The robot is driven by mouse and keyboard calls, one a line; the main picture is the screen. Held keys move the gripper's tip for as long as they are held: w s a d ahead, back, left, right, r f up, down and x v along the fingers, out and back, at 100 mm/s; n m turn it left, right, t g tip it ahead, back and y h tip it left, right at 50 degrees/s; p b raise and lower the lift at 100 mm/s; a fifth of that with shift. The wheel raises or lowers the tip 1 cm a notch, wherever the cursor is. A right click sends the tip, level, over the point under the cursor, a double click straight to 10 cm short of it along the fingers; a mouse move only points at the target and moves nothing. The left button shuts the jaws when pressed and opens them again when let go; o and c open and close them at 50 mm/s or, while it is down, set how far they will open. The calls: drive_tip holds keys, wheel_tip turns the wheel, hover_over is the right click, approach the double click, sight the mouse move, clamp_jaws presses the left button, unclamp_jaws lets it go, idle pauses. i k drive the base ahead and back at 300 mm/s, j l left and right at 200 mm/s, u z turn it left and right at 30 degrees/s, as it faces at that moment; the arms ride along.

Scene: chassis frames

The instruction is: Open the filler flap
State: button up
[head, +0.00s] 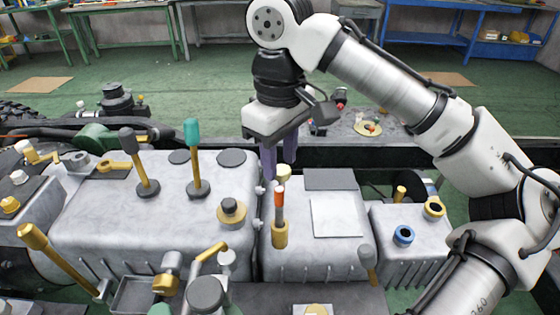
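My gripper (278,168) points down over the far edge of the middle grey metal housing. Its two purple fingers stand apart with a gap between them, and nothing shows in the gap. A small cream knob (284,173) is just below and beside the right fingertip; I cannot tell if they touch. On the housing top to the right lie a dark grey square plate (330,179) and a lighter square panel (335,218), both flat. I cannot tell for certain which of these is the filler flap. No hinge is clearly visible.
An orange-tipped lever (279,215) stands in front of my gripper. Levers with teal (191,132) and dark (127,141) handles rise from the left housing.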

sight(231, 211)
drive_tip(key=k, duration=1)
